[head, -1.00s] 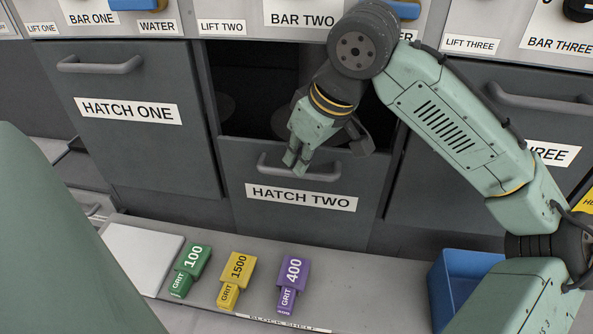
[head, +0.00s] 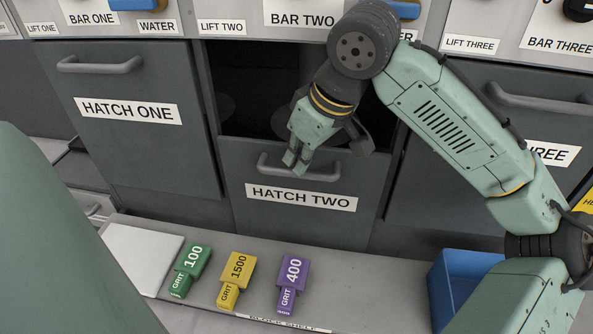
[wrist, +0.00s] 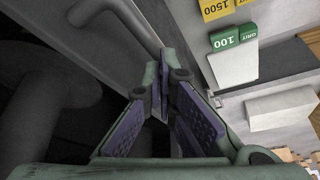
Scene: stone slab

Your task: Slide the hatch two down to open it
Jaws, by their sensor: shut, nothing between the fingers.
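Hatch two (head: 350,222) is a dark grey panel with a white label. It sits lower than hatch one, and a dark opening (head: 260,95) shows above its top edge. Its bar handle (head: 325,176) runs across the upper part of the panel. My gripper (head: 293,168) is shut with nothing in it, pointing down at the left half of the handle. In the wrist view the closed fingers (wrist: 165,95) are beside the curved handle (wrist: 115,18). I cannot tell whether they touch it.
Hatch one (head: 140,150) stands closed on the left. Below is a shelf with green (head: 190,270), yellow (head: 236,280) and purple (head: 291,285) grit blocks and a white slab (head: 140,258). A blue bin (head: 460,275) stands at right.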

